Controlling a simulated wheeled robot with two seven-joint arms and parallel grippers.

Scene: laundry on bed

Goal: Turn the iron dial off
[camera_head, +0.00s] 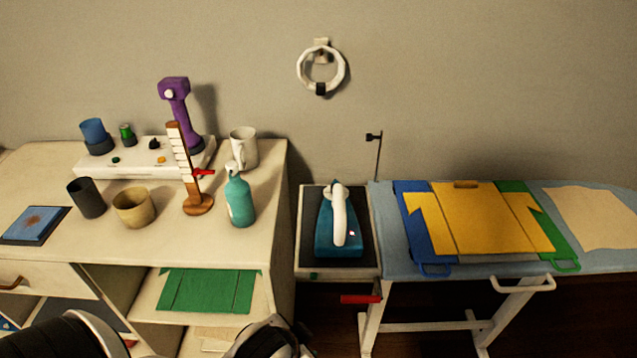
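A teal iron (324,236) with a white handle lies on a dark pad on a pale stand (288,272) between the cabinet and the ironing board. A small bright spot shows on the iron's right side. A small green knob (313,276) is on the stand's front edge, at the left; its setting is too small to read. I cannot tell any dial on the iron itself. Black and white parts of my arms show at the bottom edge, left of the middle, well short of the iron. No gripper fingers are visible.
An ironing board (397,256) with a yellow, blue and green folding board (478,220) adjoins on the right. A red handle (360,299) juts below the stand. A thin post (379,158) stands behind. A teal bottle (240,200) stands on the cabinet (150,241) at left.

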